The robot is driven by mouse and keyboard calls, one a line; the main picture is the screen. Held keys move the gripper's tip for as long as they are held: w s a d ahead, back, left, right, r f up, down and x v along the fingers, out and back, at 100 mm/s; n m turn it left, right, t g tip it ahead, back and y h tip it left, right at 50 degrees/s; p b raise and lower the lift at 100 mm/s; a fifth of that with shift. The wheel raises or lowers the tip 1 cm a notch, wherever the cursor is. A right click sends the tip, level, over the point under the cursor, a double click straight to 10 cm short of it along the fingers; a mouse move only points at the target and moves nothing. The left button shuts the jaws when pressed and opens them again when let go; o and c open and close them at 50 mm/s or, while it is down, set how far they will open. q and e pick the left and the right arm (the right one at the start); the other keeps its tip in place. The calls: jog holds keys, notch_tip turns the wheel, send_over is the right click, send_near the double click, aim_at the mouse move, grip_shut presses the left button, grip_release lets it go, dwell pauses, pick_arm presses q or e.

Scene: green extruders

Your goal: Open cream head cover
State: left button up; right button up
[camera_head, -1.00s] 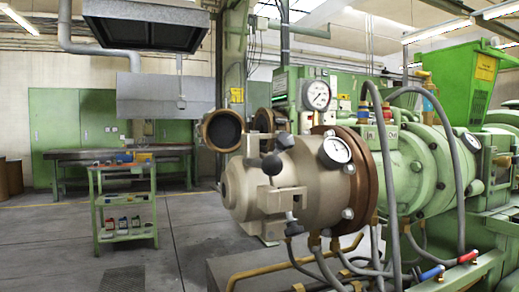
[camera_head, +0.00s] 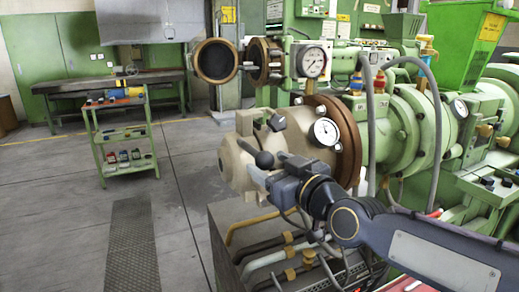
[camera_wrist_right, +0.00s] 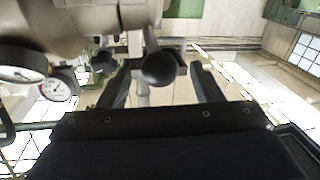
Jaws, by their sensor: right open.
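The cream head cover (camera_head: 236,163) is a rounded metal housing against the brown flange (camera_head: 347,140) of the green extruder; no gap shows between them. A black ball knob (camera_head: 264,160) sticks out on its front side. My right gripper (camera_head: 265,170) is at this knob, with the arm coming in from the lower right. In the right wrist view, the ball knob (camera_wrist_right: 158,68) on its pale stem lies between the two open dark fingers (camera_wrist_right: 159,78), with room on both sides. A second black knob (camera_head: 277,122) is on top of the cover. My left gripper is out of view.
A pressure gauge (camera_head: 325,131) sits close to the flange, and another gauge (camera_head: 312,63) stands behind. A green cart (camera_head: 124,130) stands at left; the floor between is clear.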

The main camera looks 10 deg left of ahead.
aim_at(258, 158)
jog(key=shift+p+x, duration=0.55)
jog(key=shift+x, duration=1.85)
grip_shut()
jog(key=shift+s+a, duration=0.1)
jog(key=shift+s, duration=0.05)
